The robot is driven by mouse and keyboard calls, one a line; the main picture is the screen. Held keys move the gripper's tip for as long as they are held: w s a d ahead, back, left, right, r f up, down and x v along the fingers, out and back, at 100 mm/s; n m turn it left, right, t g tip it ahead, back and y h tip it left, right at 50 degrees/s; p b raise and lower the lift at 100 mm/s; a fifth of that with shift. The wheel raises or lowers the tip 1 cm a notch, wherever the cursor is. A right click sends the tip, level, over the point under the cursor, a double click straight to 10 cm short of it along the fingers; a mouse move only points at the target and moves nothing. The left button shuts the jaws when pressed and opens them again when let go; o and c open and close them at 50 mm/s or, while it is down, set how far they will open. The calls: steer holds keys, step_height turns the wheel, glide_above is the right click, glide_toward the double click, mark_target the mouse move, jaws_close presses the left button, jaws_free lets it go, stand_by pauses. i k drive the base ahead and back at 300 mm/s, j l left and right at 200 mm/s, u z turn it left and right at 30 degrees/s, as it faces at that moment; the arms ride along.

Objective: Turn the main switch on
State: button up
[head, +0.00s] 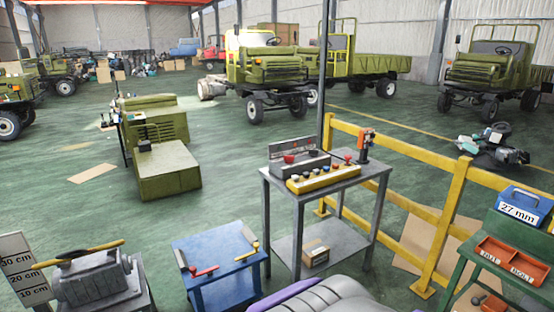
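A grey metal table (350,180) stands at the centre right. On it is a grey control box (310,163) with a red knob (289,158) on it. In front of the box lies a yellow panel (325,178) with a row of several small coloured buttons or knobs. No label marks the main switch, and I cannot tell which control it is or its position. My gripper is not in view.
A yellow railing (447,220) runs behind and to the right. A blue table (222,262) stands front left, and a green bench (505,262) with red bins stands at right. Green floor lies open at left.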

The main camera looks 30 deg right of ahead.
mark_target(289, 158)
steer(key=i+l, duration=1.2)
steer(key=l, duration=0.15)
